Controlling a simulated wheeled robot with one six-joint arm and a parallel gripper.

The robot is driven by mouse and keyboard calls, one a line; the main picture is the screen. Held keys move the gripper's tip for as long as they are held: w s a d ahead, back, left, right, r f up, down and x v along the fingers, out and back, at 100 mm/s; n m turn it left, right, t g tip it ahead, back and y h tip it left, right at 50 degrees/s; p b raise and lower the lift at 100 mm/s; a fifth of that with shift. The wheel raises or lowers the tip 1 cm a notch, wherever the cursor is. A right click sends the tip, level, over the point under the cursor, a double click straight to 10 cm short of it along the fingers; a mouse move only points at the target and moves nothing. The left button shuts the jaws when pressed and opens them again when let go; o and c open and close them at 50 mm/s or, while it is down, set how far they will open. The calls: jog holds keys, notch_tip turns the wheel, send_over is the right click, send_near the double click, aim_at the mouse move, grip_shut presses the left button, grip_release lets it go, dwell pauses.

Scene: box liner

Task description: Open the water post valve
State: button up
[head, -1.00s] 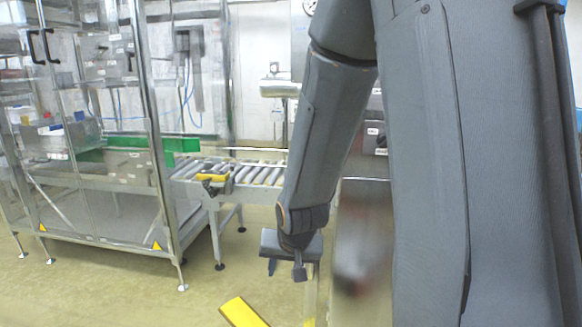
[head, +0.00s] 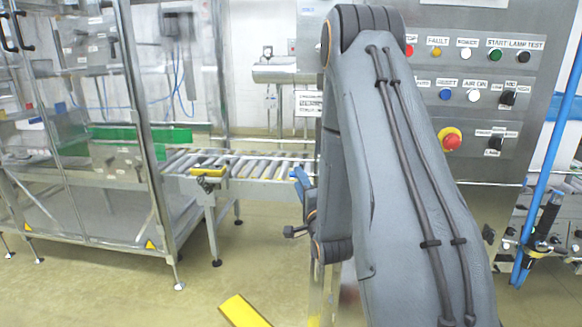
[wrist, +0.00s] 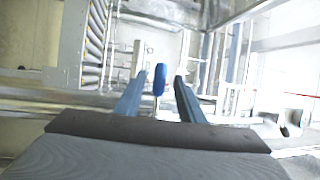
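In the wrist view a small blue handle (wrist: 159,78) shows upright between and beyond my gripper's two fingers. It looks like a valve handle, but I cannot tell for sure. My gripper (wrist: 160,92) is open, with one finger on each side of the handle in the picture and a visible gap to each. I cannot tell how far ahead the handle lies. In the head view my arm hangs down in the middle, and its wrist end is partly hidden behind the arm links. A small blue part (head: 301,179) shows there; I cannot tell what it is.
A roller conveyor (head: 240,166) and a glass-walled machine (head: 85,140) stand at left. A control panel (head: 470,85) with buttons is at right, beside a blue pole (head: 552,150). A sink (head: 283,73) is on the back wall.

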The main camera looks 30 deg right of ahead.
jog(key=p+x, duration=0.1)
jog(key=x, duration=0.6)
jog(key=shift+w, duration=0.15)
jog(key=shift+d+r, duration=0.1)
jog(key=shift+d, duration=0.05)
jog(key=shift+c, duration=0.5)
grip_shut()
